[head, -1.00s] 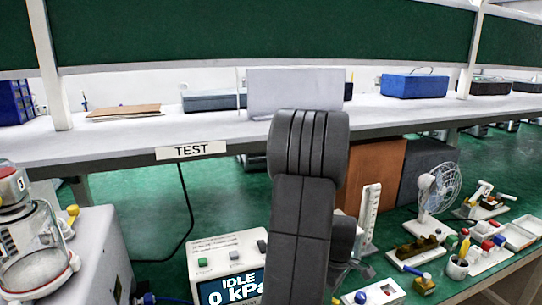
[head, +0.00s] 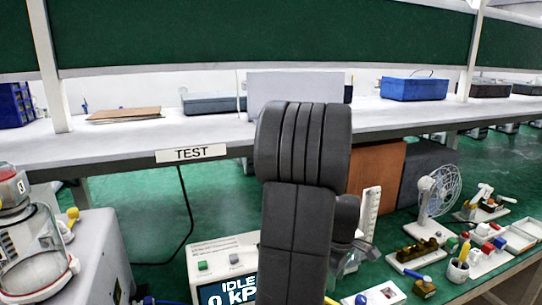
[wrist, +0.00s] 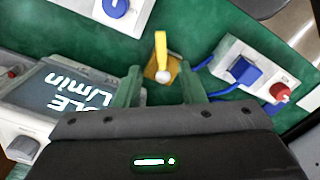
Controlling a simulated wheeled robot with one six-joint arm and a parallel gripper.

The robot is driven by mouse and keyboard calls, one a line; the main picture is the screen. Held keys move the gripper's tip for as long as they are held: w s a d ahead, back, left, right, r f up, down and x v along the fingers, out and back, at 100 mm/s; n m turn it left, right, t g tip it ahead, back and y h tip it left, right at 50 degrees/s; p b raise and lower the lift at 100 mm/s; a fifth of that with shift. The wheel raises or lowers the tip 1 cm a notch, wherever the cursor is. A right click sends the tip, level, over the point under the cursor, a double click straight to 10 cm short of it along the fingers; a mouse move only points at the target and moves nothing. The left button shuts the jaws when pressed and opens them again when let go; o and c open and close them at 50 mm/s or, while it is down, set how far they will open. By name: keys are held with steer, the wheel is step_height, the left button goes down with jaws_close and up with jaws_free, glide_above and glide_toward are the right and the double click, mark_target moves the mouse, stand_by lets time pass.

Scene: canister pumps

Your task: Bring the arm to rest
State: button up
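My arm (head: 298,225) stands folded upright in the middle of the head view and hides part of the bench behind it. My gripper (wrist: 161,80) shows in the wrist view with its two green-tinted fingers spread apart and nothing held between them. Beyond the gap lies a small brass block with a yellow lever (wrist: 161,55) on the green surface, apart from the fingers. In the head view the gripper is mostly hidden behind my arm.
A display unit (head: 226,262) reading IDLE 0 kPa stands left of my arm. A clear canister (head: 32,245) is at the far left. A fan (head: 438,192) and small fittings crowd the right. A shelf (head: 105,143) labelled TEST crosses behind.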

step_height(320, 180, down, 7)
steer(key=shift+s+f, duration=0.1)
steer(key=shift+f, duration=0.2)
steer(key=shift+s+a+m, duration=0.2)
steer(key=shift+m, duration=0.4)
steer(key=shift+s+a+m, duration=0.15)
steer(key=shift+a+m, duration=0.05)
steer(key=shift+m, duration=0.4)
